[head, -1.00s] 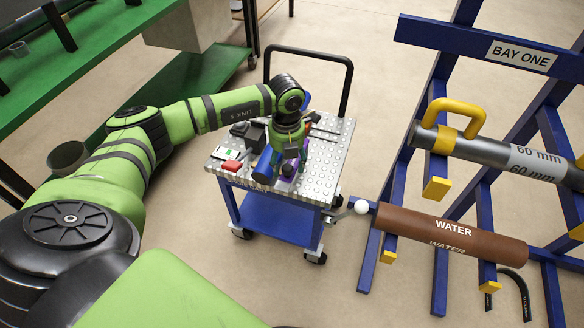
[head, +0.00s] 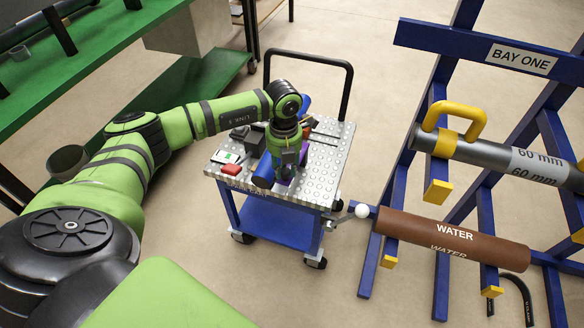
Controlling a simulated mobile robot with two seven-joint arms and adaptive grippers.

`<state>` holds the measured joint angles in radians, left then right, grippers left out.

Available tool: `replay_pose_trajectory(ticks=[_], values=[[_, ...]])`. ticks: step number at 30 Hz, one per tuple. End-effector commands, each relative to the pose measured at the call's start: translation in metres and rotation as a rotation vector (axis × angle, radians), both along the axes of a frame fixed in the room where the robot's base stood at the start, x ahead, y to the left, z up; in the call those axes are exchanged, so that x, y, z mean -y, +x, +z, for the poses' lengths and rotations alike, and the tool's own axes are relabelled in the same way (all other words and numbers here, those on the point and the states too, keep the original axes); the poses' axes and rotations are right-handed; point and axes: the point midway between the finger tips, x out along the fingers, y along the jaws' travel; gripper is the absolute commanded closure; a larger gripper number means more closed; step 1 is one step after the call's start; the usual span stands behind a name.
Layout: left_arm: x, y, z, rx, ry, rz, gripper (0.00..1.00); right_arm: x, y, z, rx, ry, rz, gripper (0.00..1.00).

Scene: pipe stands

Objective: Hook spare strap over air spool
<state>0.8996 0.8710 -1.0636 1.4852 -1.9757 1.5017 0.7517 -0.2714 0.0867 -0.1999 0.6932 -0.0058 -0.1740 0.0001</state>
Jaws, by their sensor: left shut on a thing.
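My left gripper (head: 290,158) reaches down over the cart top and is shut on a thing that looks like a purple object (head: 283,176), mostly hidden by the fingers. A blue cylinder (head: 263,172) lies right beside the gripper, on its left. No spool marked AIR can be read; I cannot tell whether this cylinder is it. A black curved strap-like piece (head: 524,298) shows low at the right, below the rack, partly hidden. My right gripper is out of view.
The blue cart (head: 328,160) has a studded metal top with a red block (head: 230,170) and dark items. The blue rack at right carries a brown WATER pipe (head: 452,238) and a grey 60 mm pipe (head: 485,150) with a yellow handle. A green bench (head: 110,40) stands at left.

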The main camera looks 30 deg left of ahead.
Motion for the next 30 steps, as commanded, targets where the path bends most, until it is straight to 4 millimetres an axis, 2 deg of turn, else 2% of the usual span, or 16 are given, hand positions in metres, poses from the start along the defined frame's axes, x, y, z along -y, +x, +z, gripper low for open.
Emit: replay_pose_trajectory(ticks=[3,15,30], values=[[-0.012,0.000,0.000,0.003,0.005,0.007,0.81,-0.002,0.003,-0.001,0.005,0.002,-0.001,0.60],[-0.038,-0.001,0.001,0.006,0.005,0.008,0.81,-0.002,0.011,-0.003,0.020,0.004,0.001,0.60],[-0.044,0.000,0.000,0.005,0.004,0.007,0.81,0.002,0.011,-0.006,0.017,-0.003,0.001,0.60]])
